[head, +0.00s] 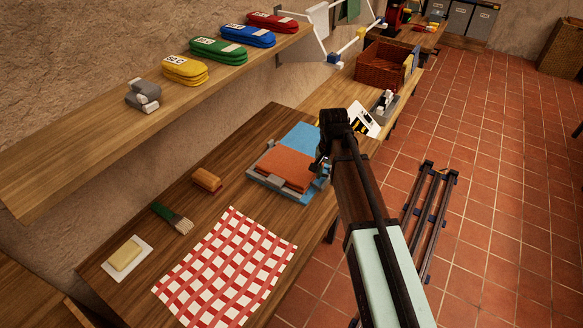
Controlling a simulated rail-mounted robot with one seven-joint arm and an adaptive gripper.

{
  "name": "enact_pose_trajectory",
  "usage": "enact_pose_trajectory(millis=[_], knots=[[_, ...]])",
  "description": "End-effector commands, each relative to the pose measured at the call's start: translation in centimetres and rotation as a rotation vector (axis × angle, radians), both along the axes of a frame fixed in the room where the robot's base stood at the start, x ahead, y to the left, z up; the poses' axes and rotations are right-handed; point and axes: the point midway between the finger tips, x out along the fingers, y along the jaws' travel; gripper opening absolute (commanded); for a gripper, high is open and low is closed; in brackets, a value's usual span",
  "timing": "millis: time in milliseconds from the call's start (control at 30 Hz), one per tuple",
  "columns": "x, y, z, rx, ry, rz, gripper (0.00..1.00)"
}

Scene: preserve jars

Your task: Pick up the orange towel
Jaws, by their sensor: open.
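A folded orange towel (283,168) lies flat at the far right part of the wooden table. It rests on a grey tray-like holder (273,188), whose front and sides show around it. A blue folded cloth or panel (300,139) lies right behind the towel. My gripper (320,169) is open and points down beside the towel's right edge. My arm link hides the area just right of the gripper. I cannot tell whether the fingers touch the towel or the holder.
A red-and-white checked cloth (228,268), a brush (172,217), an orange-brown block (207,180) and a yellow block on a white plate (126,254) lie on the table (240,140). A shelf (70,157) with folded coloured bundles runs above. A wicker basket (381,66) stands behind.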

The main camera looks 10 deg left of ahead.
Motion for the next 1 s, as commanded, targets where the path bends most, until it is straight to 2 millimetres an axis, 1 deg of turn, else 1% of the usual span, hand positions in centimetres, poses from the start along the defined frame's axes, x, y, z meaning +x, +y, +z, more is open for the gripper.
enact_pose_trajectory(millis=[100,200,333,500,533,567,600,633,667,1000], knots=[[0.0,0.0,-1.2,-0.001,0.001,0.0,0.42],[-0.1,0.0,-1.9,-0.001,0.001,0.0,0.42],[0.0,0.0,-2.4,0.0,0.0,0.0,0.42],[0.0,0.0,-2.4,0.0,0.0,0.0,0.42],[0.0,0.0,-2.4,0.0,0.0,0.0,0.38],[0.0,0.0,-2.4,0.0,0.0,0.0,0.28],[0.0,0.0,-2.4,0.0,0.0,0.0,0.13],[0.0,0.0,-2.4,0.0,0.0,0.0,0.03],[0.0,0.0,-2.4,0.0,0.0,0.0,0.0],[0.0,0.0,-2.4,0.001,0.0,0.0,0.0]])
